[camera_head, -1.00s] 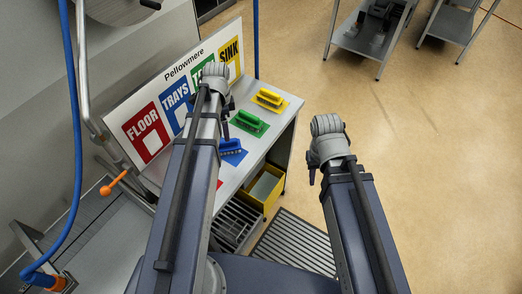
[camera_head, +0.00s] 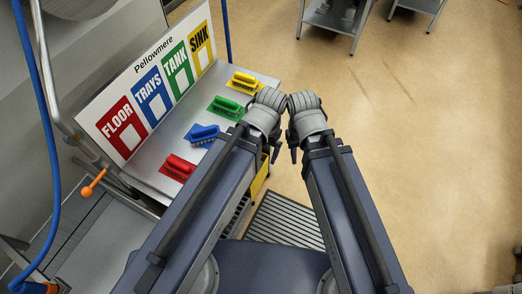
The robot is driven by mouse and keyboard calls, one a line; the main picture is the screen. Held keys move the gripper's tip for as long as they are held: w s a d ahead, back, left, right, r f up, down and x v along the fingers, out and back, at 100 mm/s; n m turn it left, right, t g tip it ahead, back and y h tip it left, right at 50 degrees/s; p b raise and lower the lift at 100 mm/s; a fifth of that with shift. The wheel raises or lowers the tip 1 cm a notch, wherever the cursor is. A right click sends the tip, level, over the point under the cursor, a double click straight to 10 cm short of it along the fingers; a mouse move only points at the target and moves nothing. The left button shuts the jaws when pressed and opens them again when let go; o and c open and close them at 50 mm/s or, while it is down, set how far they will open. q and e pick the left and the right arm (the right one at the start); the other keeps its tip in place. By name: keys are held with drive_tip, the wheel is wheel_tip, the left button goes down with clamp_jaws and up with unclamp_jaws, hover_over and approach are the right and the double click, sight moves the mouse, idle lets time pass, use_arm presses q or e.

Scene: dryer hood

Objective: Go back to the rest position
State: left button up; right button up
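My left gripper (camera_head: 274,153) and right gripper (camera_head: 293,154) are close together near the middle of the head view, in front of my two raised forearms. Only small dark parts of them show below the grey wrists, so their opening cannot be told. Left of them, a grey bench (camera_head: 184,122) carries a red brush (camera_head: 180,165), a blue brush (camera_head: 204,133), a green brush (camera_head: 227,106) and a yellow brush (camera_head: 245,81) in a row. Each lies on a patch of its own colour. Both grippers are apart from the brushes; nothing is seen held.
A sign board (camera_head: 150,85) reading FLOOR, TRAYS, TANK and SINK stands behind the bench. A yellow bin (camera_head: 261,180) and a floor grate (camera_head: 285,222) are partly hidden by my arms. A blue hose (camera_head: 45,130) hangs at left. Open floor (camera_head: 430,150) lies to the right.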

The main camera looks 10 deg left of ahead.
wheel_tip(320, 180, down, 8)
drive_tip(key=b, duration=0.7)
drive_tip(key=shift+r+b, duration=0.15)
drive_tip(key=shift+b, duration=0.2)
